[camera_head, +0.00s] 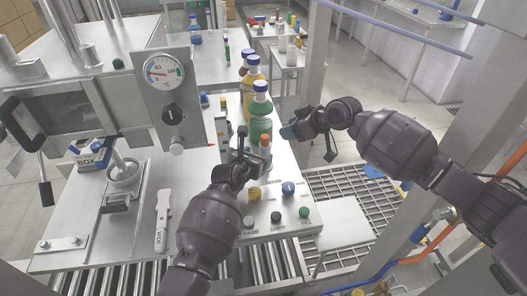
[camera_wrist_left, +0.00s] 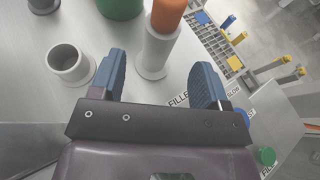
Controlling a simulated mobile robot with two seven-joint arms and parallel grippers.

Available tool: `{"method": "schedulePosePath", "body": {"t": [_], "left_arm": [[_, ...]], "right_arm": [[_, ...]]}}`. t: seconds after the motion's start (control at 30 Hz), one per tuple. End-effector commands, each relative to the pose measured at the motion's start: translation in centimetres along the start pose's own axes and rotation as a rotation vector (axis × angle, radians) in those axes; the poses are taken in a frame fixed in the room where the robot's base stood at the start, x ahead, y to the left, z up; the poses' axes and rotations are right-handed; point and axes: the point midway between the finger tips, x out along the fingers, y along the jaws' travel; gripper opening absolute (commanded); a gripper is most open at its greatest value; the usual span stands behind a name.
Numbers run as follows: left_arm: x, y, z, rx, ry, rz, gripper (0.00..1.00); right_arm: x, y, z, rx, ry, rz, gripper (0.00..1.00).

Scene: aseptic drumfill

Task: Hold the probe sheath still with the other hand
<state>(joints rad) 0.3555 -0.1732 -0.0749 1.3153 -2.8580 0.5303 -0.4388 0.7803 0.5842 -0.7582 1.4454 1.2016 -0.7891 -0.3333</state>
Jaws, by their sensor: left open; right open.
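The probe sheath appears to be the upright pale sleeve (camera_wrist_left: 157,52) with a flanged foot. An orange-topped piece (camera_wrist_left: 168,14) stands in it; this orange top (camera_head: 265,138) also shows in the head view. My left gripper (camera_wrist_left: 160,82) is open, with its two blue-grey fingers pointing toward the sleeve and spread to either side of its base. Nothing is held, and contact cannot be told. My right gripper (camera_head: 305,143) is open and empty, to the right of the sleeve, over the table's right edge.
An empty grey cup-like holder (camera_wrist_left: 72,63) stands left of the sleeve. A button panel (camera_head: 278,215) lies in front. A gauge post (camera_head: 165,95) rises at left. Floor grating (camera_head: 350,190) lies right.

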Motion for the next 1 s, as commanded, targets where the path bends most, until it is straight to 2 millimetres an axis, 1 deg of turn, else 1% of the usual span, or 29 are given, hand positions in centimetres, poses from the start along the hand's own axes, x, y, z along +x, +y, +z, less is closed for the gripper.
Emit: {"method": "schedulePosePath", "body": {"t": [0.03,0.2,0.5,0.7,0.97,1.0], "left_arm": [[0.7,0.0,0.3,0.001,0.001,-0.001,0.69],[2.4,0.1,0.2,0.003,0.001,0.000,0.69],[4.7,0.0,0.1,0.002,0.002,-0.001,0.69],[5.2,0.0,0.1,0.000,0.000,0.000,0.69],[5.3,0.0,0.1,-0.001,0.000,0.000,0.69],[5.3,0.0,0.1,-0.001,0.000,0.000,0.68]], "right_arm": [[0.0,0.0,0.0,0.000,0.000,0.000,0.43],[0.0,0.0,0.0,0.000,0.000,0.000,0.43],[0.0,0.0,0.0,0.000,0.000,0.000,0.43],[0.0,0.0,0.0,0.000,0.000,0.000,0.43],[0.0,0.0,0.0,0.000,0.000,0.000,0.43],[0.0,0.0,0.0,0.000,0.000,0.000,0.43]]}}
